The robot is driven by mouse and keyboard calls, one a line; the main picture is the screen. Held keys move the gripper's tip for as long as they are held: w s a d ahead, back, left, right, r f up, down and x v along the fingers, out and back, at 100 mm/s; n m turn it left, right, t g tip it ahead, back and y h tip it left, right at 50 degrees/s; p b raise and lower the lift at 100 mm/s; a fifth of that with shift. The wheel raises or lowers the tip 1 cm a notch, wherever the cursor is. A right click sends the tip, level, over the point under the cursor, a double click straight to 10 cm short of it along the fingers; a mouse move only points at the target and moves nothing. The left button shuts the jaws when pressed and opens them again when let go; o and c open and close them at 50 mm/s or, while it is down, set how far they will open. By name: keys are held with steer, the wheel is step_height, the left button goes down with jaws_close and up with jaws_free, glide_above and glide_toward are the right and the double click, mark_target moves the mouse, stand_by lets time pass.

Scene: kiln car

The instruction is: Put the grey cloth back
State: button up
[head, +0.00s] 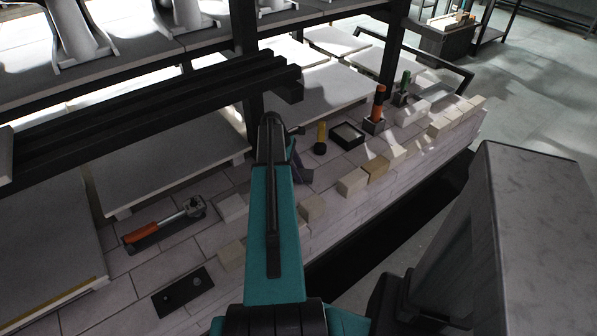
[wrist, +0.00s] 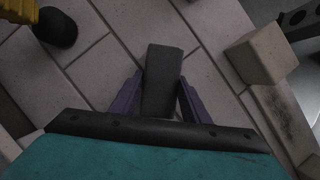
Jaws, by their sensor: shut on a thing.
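My gripper (wrist: 162,100) shows in the wrist view, its two purple fingers closed on either side of a dark grey, folded-looking strip that I take for the grey cloth (wrist: 163,68). The cloth stretches out beyond the fingertips over the pale tiles. I cannot tell whether it touches them. In the head view my gripper (head: 300,168) is a small purple patch just right of my teal arm, mostly hidden by the arm. The cloth cannot be made out there.
Beige blocks (head: 352,182) line the tiled deck's right edge. A yellow-and-black tool (head: 321,138) stands near a black-rimmed tray (head: 348,135). Orange-handled (head: 379,103) and green-handled (head: 404,85) tools stand behind. Dark beams (head: 150,115) overhang.

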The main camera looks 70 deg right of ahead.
steer(key=shift+f, duration=0.35)
stand_by(0.5)
steer(key=o, duration=1.4)
steer(key=shift+r, duration=0.15)
steer(key=shift+w+r, duration=0.2)
steer(key=shift+r, duration=0.1)
steer(key=shift+p+v, duration=2.5)
steer(key=shift+v, duration=1.05)
